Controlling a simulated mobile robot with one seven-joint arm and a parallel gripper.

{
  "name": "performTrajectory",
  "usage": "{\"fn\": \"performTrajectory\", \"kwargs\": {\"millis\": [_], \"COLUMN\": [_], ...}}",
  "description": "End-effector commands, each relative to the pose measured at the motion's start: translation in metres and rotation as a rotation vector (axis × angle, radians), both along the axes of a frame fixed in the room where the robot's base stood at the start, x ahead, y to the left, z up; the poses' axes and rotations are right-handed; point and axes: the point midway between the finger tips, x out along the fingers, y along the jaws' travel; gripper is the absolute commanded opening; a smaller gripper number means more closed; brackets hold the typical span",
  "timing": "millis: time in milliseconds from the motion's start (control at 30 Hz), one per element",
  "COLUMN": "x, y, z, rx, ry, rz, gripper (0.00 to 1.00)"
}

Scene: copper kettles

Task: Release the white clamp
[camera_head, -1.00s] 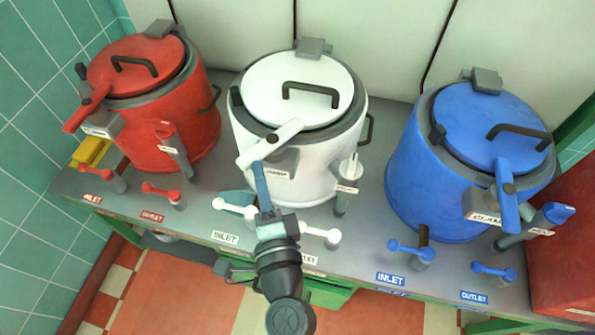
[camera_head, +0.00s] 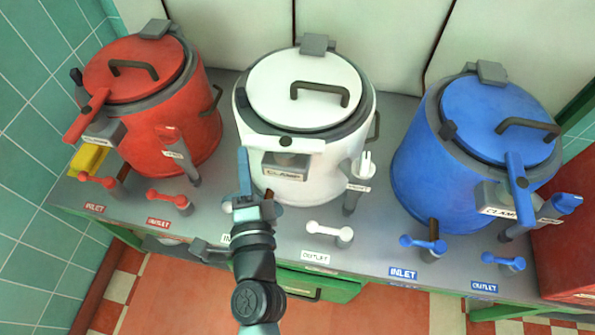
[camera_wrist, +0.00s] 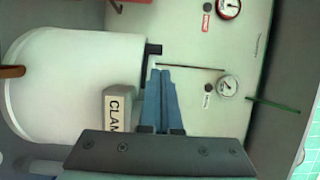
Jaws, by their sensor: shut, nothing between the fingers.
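The white clamp's lever (camera_head: 290,144) lies nearly level across the front of the white kettle (camera_head: 254,160), below its lid (camera_head: 280,85). Its grey base carries a CLAMP label (camera_head: 284,173), and the labelled base also shows in the wrist view (camera_wrist: 118,108). My gripper (camera_head: 243,155) is at the lever's left end, with its blue fingers pointing up. I cannot tell whether they touch the lever. In the wrist view, the fingers (camera_wrist: 158,85) are together and empty, right of the labelled base. The lever is not clear there.
A red kettle (camera_head: 200,115) stands left and a blue kettle (camera_head: 420,150) right, each with its own clamp. The white outlet valve (camera_head: 330,232) is right of my arm. My arm hides much of the inlet area. A white-handled part (camera_head: 360,170) stands at the kettle's right.

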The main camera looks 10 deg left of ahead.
Motion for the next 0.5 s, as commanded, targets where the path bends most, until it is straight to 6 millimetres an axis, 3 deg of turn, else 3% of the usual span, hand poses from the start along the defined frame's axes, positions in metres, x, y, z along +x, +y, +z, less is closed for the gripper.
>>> {"fn": "performTrajectory", "kwargs": {"millis": [500], "x": [0.013], "y": [0.007], "z": [0.001], "rx": [0.0], "ry": [-0.001], "rz": [0.001], "gripper": [0.0]}}
